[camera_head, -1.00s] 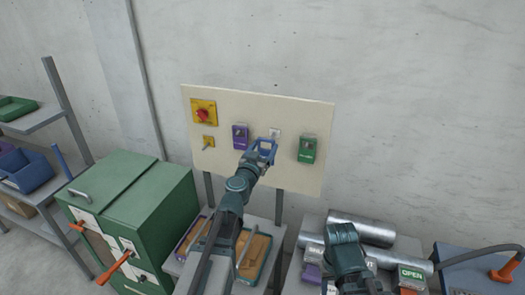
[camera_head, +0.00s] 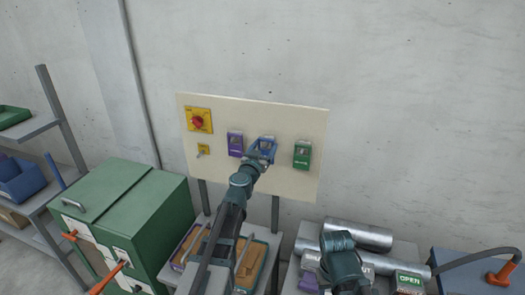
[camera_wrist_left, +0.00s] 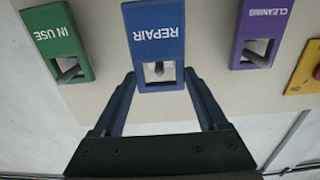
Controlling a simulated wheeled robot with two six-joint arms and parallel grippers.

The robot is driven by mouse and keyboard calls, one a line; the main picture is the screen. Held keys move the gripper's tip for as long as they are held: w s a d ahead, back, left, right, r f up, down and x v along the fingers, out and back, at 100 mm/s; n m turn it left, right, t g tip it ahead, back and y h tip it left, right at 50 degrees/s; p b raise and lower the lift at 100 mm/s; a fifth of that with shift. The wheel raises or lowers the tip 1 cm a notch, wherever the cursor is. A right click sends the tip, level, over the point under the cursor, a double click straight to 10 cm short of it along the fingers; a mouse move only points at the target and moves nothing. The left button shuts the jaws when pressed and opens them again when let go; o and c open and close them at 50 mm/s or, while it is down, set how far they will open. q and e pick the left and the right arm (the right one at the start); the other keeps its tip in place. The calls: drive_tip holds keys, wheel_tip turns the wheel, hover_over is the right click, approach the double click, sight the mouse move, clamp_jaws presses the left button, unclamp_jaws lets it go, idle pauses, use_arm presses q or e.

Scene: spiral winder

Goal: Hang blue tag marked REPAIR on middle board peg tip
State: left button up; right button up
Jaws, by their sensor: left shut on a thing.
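The blue REPAIR tag (camera_wrist_left: 157,40) is between the fingers of my left gripper (camera_wrist_left: 165,80) in the left wrist view. The middle peg (camera_wrist_left: 158,69) shows in the tag's hole; how deep it goes is unclear. In the head view my left gripper (camera_head: 263,152) is shut on the blue tag (camera_head: 267,142) in front of the cream board (camera_head: 225,107). The tag lies between the purple CLEANING tag (camera_head: 235,144) and the green IN USE tag (camera_head: 302,155). My right arm shows low in the head view; its fingers are not distinguishable.
A red knob on a yellow plate (camera_head: 199,119) and a small yellow switch (camera_head: 203,149) are on the board's left. A green cabinet (camera_head: 120,205) stands lower left.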

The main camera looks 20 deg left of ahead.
use_arm(q)
drive_tip(key=shift+w, duration=0.4)
drive_tip(key=shift+w+f+b, duration=0.5)
drive_tip(key=shift+w+b, duration=0.05)
drive_tip(key=shift+w, duration=0.05)
drive_tip(key=o, duration=1.3)
drive_tip(key=shift+s, duration=0.1)
